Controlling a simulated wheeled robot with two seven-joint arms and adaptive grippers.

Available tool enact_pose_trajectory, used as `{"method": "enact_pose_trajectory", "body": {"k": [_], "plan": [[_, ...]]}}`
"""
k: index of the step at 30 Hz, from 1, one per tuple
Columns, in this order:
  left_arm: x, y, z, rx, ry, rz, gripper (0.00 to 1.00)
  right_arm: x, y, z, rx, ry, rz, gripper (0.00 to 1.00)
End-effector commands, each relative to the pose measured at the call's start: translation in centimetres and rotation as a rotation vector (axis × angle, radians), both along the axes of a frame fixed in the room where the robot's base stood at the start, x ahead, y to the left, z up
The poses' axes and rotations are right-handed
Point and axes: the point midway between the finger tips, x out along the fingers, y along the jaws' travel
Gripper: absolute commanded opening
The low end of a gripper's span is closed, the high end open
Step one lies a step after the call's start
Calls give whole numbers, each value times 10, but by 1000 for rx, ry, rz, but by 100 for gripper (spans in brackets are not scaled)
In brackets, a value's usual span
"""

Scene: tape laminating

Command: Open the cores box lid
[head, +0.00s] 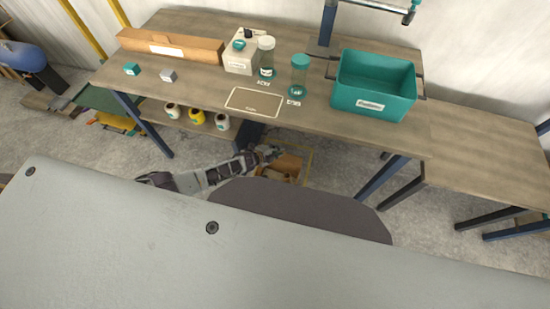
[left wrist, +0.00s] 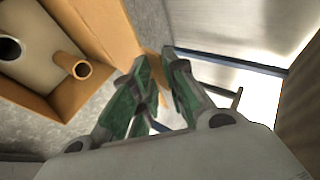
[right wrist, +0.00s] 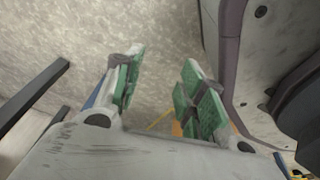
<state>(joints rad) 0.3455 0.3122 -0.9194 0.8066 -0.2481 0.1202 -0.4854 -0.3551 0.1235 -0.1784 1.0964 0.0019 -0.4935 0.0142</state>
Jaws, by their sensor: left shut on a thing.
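The cores box (head: 297,160) is a tan cardboard box on the floor below the workbench's front edge. Its top is at least partly open, and brown cores show inside. In the left wrist view the box (left wrist: 62,105) is at the left, with a core tube (left wrist: 80,68) standing in it. My left gripper (head: 272,152) is at the box's far left side. Its green fingers (left wrist: 156,72) are closed on a tan lid flap (left wrist: 152,62), largely hidden behind them. My right gripper (right wrist: 160,88) is open and empty above bare floor, outside the head view.
The wooden workbench (head: 330,128) stands over the box, with blue legs (head: 383,180). It carries a teal bin (head: 372,85), jars (head: 300,76) and a long cardboard carton (head: 170,46). Yellow lines mark the floor around the box.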

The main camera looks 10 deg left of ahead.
Motion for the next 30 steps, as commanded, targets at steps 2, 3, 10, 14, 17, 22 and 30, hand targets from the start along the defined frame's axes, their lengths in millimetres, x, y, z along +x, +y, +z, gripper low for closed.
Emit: {"method": "enact_pose_trajectory", "body": {"k": [2,3,10,14,17,22,30], "plan": [[12,-3,5,-2,-9,-3,0,8,3,3,2,-4,-1,40],[15,-3,6,-3,-8,-3,0,11,4,6,3,-4,0,40],[28,-4,8,-5,-7,-2,0,18,14,14,13,0,-2,40],[30,-5,8,-4,-7,-2,0,16,19,16,18,7,-4,40],[30,-5,8,-6,-6,-2,0,13,20,15,20,10,-4,40],[30,-5,8,-6,-6,-2,0,10,19,14,18,15,-4,40],[30,-4,8,-5,-5,-1,25,9,10,14,6,15,1,40]]}}
